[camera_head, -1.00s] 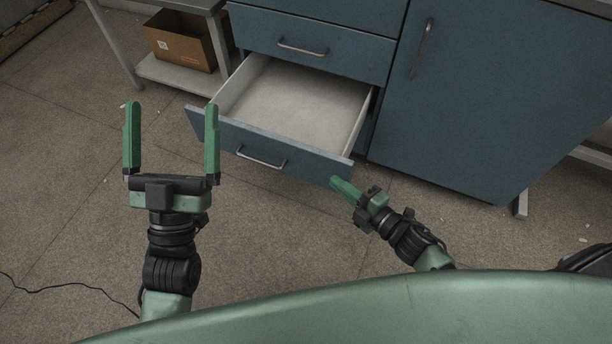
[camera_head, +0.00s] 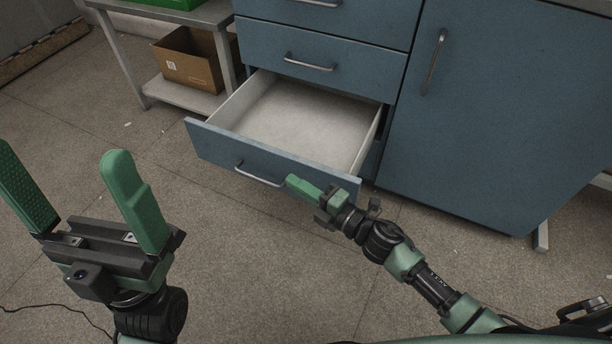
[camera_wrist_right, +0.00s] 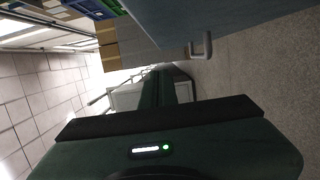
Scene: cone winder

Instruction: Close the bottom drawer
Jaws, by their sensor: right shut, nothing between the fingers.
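The bottom drawer (camera_head: 222,150) of the blue cabinet is pulled out, and its pale inside is empty. Its blue front carries a grey bar handle (camera_head: 258,175). My right gripper (camera_head: 292,182) is shut and empty. It appears just in front of the drawer front, right of the handle; I cannot tell whether it touches. In the right wrist view the shut fingers (camera_wrist_right: 167,82) point ahead, with the blue drawer front (camera_wrist_right: 265,22) above right and the handle (camera_wrist_right: 206,46) near it. My left gripper (camera_head: 62,160) is open and empty at the lower left, away from the drawer.
Closed drawers (camera_head: 335,45) sit above it, and a closed cabinet door (camera_head: 490,110) stands to the right. A side table with a low shelf (camera_head: 170,93) holding a cardboard box (camera_head: 190,68) stands at the left. The floor (camera_head: 240,270) in front of the drawer is clear.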

